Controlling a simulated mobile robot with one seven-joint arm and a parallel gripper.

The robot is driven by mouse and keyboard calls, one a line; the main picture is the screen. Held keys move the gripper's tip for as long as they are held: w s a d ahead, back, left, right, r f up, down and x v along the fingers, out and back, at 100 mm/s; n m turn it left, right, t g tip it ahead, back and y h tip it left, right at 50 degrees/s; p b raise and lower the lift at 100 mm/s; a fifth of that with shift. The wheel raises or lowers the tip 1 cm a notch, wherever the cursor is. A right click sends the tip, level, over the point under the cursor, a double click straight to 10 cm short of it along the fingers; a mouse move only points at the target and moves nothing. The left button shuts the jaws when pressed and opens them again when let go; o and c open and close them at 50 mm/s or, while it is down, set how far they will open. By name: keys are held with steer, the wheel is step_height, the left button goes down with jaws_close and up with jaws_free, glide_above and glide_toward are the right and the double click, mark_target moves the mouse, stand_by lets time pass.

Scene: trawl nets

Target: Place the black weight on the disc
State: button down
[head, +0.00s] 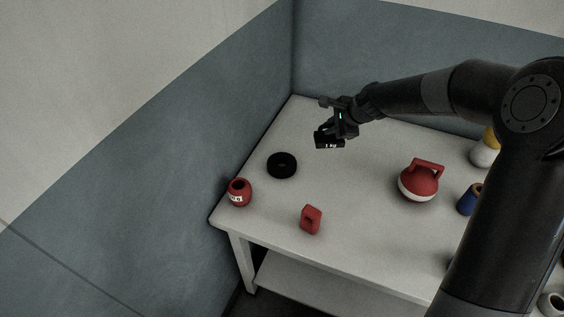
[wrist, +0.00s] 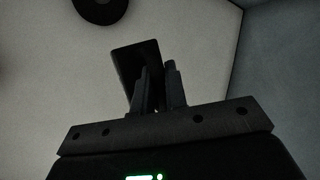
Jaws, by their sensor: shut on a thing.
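The black weight (head: 328,142), a dark block with white lettering, is in my gripper (head: 335,128) above the far part of the white table. In the wrist view the weight (wrist: 138,62) extends beyond the fingers of my gripper (wrist: 158,78), which are shut on it. The black disc (head: 282,165) with a central hole lies flat on the table, lower left of the gripper in the head view. The disc (wrist: 100,8) also shows at the top edge of the wrist view, partly cut off, apart from the weight.
On the table (head: 355,215) stand a red round pot (head: 239,192) at the left corner, a red block with a hole (head: 311,219), a red-and-white handled float (head: 418,183) and a blue item (head: 468,200). Walls border the back and left. My arm hides part of the right side.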

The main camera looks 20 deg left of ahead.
steer(key=s+a+r+n+g, duration=0.1)
steer(key=s+r+n+g, duration=0.15)
steer(key=s+n, duration=0.2)
glide_above(282, 162)
step_height(282, 162, down, 6)
steer(key=shift+m+y, duration=0.35)
steer(key=shift+y, duration=0.05)
steer(key=shift+a+f, duration=0.1)
steer(key=shift+f, duration=2.1)
steer(key=shift+f, duration=0.1)
steer(key=c, duration=1.5)
jaws_free()
steer(key=shift+f, duration=0.1)
steer(key=shift+o, duration=0.2)
steer(key=v, duration=1.2)
steer(key=shift+s, duration=0.15)
